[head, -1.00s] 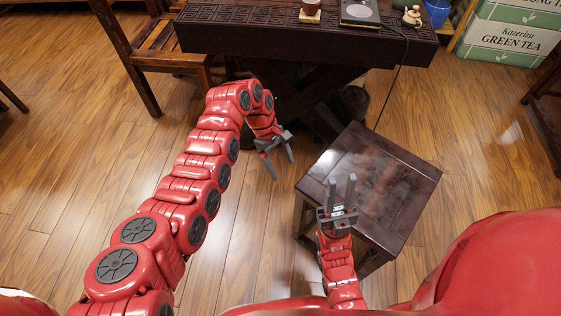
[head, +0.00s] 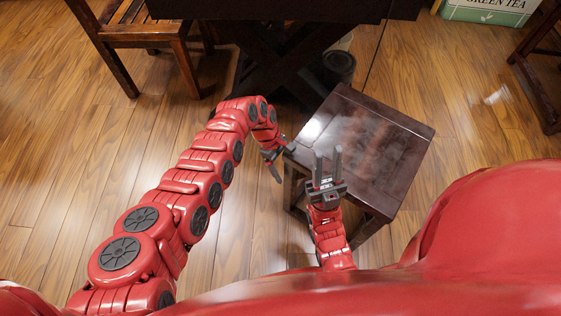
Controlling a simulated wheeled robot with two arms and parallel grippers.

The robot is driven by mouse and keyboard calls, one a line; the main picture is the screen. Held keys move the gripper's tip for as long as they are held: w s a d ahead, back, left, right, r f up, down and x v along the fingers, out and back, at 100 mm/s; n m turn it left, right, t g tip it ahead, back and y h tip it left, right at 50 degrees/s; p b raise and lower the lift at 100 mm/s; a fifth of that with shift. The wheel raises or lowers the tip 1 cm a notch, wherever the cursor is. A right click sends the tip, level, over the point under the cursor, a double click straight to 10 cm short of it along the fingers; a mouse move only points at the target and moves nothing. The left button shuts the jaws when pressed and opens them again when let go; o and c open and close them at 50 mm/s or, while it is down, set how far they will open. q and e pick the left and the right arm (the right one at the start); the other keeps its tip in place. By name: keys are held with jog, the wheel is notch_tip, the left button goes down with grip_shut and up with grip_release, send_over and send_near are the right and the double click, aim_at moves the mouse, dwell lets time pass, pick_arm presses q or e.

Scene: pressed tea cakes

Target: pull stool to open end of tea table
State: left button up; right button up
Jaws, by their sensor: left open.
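The dark wooden stool (head: 385,150) stands upright on the floor right of centre in the head view, in front of the tea table. The dark tea table (head: 285,12) is at the top, with only its near edge and crossed legs in view. My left gripper (head: 283,163) is open beside the stool's left corner; I cannot tell whether it touches the stool. My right gripper (head: 328,163) is over the near left part of the stool top, its two fingers pointing away from me and close together. I cannot tell whether they are shut. The stool's far legs are hidden.
A wooden chair (head: 150,32) stands at the upper left. A green tea box (head: 488,12) is at the top right, and dark furniture (head: 535,70) is at the right edge. A dark round pot (head: 338,66) is under the table. The floor at left is clear.

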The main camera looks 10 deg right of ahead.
pick_arm(q)
jog(key=shift+f, duration=0.25)
jog(key=shift+c, duration=0.3)
grip_shut()
dwell(1.0)
